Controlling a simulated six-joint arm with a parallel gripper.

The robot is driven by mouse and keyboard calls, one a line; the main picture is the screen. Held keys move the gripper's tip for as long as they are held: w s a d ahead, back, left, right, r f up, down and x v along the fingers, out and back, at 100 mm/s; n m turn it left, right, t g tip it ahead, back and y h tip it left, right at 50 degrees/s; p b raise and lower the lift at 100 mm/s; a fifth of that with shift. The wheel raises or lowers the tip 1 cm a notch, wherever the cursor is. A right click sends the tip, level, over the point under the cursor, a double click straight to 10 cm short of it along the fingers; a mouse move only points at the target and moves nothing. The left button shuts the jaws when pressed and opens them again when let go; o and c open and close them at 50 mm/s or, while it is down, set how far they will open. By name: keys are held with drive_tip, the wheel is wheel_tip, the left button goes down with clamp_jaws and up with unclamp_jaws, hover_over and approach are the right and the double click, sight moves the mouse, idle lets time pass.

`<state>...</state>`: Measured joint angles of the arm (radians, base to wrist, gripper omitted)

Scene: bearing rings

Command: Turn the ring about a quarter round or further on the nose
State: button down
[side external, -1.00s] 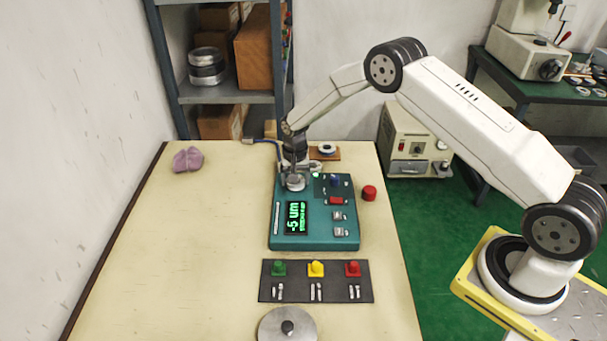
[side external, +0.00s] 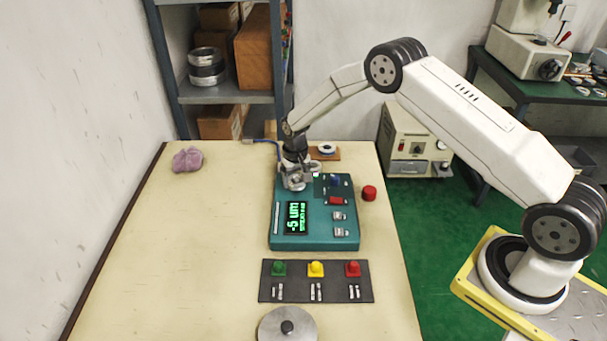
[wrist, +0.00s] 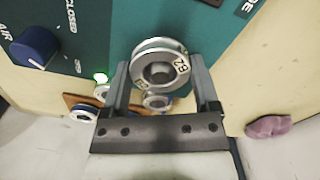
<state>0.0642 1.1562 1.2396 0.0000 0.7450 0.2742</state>
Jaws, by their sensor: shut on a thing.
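A pale metal ring (wrist: 172,76) marked "B2" sits on the nose of the teal gauge (side external: 315,240). In the wrist view it lies between the two fingers of my gripper (wrist: 160,64), which is shut on it from both sides. The nose (wrist: 158,71) shows as a darker round end in the ring's bore. In the side view my gripper (side external: 296,181) is at the far left of the gauge and partly hides the ring. The gauge display (side external: 296,218) reads "-5 um"; its smaller line is too small to read.
A dark mat with green, yellow and red blocks (side external: 316,269) lies in front of the gauge. A red cap (side external: 369,193) is to its right, a brown board with a ring (side external: 326,151) behind it. A pink cloth (side external: 187,160) lies left.

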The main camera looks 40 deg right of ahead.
drive_tip(key=shift+s+a+f+n, duration=0.15)
drive_tip(key=shift+f+n, duration=0.1)
drive_tip(key=shift+n, duration=0.15)
drive_tip(key=shift+n, duration=1)
drive_tip(key=shift+d, duration=0.2)
idle(0.4)
unclamp_jaws()
drive_tip(key=shift+a, duration=0.1)
drive_tip(key=shift+w+r, duration=0.2)
drive_tip(key=shift+r, duration=0.05)
idle(0.4)
drive_tip(key=shift+r, duration=1.6)
idle(0.3)
drive_tip(key=shift+r, duration=2.3)
drive_tip(key=shift+r, duration=0.1)
